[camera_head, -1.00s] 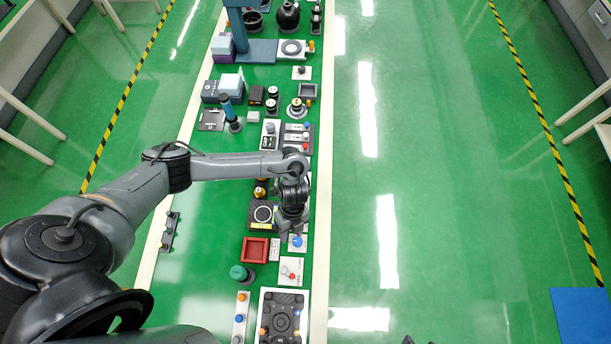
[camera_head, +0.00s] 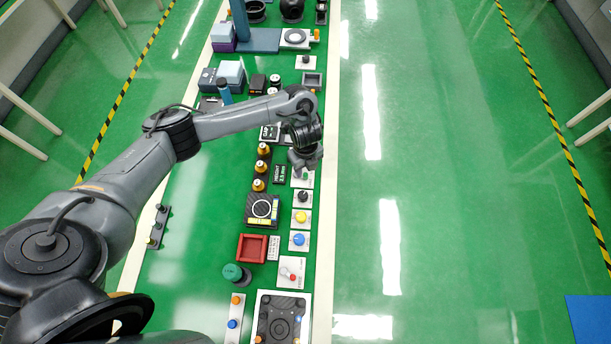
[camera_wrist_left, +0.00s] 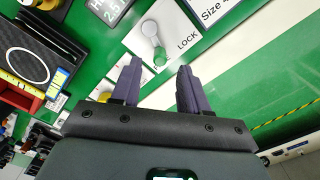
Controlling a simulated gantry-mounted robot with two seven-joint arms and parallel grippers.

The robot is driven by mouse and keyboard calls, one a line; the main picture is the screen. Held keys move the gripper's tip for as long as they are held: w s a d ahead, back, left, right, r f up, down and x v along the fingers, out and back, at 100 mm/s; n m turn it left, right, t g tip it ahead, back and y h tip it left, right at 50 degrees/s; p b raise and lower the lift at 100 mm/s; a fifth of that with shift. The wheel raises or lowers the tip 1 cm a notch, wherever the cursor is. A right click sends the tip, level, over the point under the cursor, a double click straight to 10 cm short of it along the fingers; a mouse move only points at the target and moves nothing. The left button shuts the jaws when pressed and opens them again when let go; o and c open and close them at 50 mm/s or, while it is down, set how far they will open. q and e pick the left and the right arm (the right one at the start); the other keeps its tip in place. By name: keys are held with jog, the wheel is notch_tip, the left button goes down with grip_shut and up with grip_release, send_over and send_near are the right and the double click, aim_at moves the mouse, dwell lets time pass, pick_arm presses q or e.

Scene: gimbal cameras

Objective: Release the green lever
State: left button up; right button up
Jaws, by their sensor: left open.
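The green lever (camera_wrist_left: 158,54) sits on a white plate marked LOCK in the left wrist view. It has a pale round knob and a green end. In the head view the green lever (camera_head: 305,175) shows only as a small green spot at the white plate, mostly hidden under my gripper. My left gripper (camera_head: 304,163) hangs above that plate. In the left wrist view its two purple fingers (camera_wrist_left: 159,67) are open and empty, with the lever beyond the fingertips, apart from them.
Nearer along the bench stand plates with a black knob (camera_head: 303,196), a yellow button (camera_head: 301,217) and a blue button (camera_head: 299,239). A red tray (camera_head: 240,249) and a turntable-like box (camera_head: 248,222) lie left of them. Three amber-topped parts (camera_head: 260,169) stand left of my gripper.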

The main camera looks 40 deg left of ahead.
aim_at(305, 174)
pick_arm(q)
jog(key=shift+f+b, duration=0.6)
jog(key=shift+f, duration=1.55)
jog(key=shift+c, duration=0.3)
grip_shut()
